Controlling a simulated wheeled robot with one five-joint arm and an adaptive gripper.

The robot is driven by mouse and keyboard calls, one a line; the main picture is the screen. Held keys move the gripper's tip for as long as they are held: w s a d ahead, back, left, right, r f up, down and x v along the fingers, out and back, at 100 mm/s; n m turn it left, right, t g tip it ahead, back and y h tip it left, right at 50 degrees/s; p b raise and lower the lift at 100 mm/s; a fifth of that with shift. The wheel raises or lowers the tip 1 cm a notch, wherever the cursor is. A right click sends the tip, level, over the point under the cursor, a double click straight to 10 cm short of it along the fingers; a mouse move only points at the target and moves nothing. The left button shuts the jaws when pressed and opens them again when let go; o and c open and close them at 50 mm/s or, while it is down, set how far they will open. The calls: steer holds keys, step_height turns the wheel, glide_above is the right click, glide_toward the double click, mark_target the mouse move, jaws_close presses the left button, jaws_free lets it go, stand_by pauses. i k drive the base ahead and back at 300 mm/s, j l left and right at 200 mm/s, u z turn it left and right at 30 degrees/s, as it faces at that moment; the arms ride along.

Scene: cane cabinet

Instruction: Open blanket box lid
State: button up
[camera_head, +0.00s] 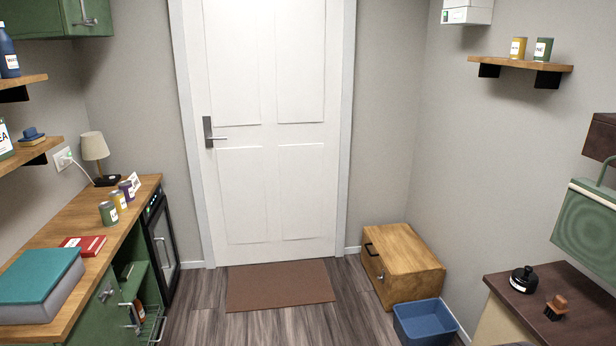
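The blanket box (377,287) is a wooden box on the floor in the right half of the view, against the right wall near the door. Its lid (405,250) is shut and lies flat on top. A dark handle (371,250) shows on the upper edge of its left-facing side, with a small metal catch or knob below it. My gripper is not in view, so its state and its place relative to the box do not show.
A blue bin (426,322) stands right in front of the box. A brown doormat (280,286) lies before the white door (268,130). Wooden floor (350,318) left of the box is clear. A green counter (48,244) lines the left; a dark-topped unit (540,300) stands at the right.

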mark_target(398, 248)
steer(key=i, duration=1.7)
steer(key=i+l+u, duration=0.1)
steer(key=i+u, duration=0.4)
steer(key=i+l+u, duration=0.3)
steer(key=i+u, duration=0.15)
steer(key=i+l+u, duration=0.85)
steer(key=l, duration=0.3)
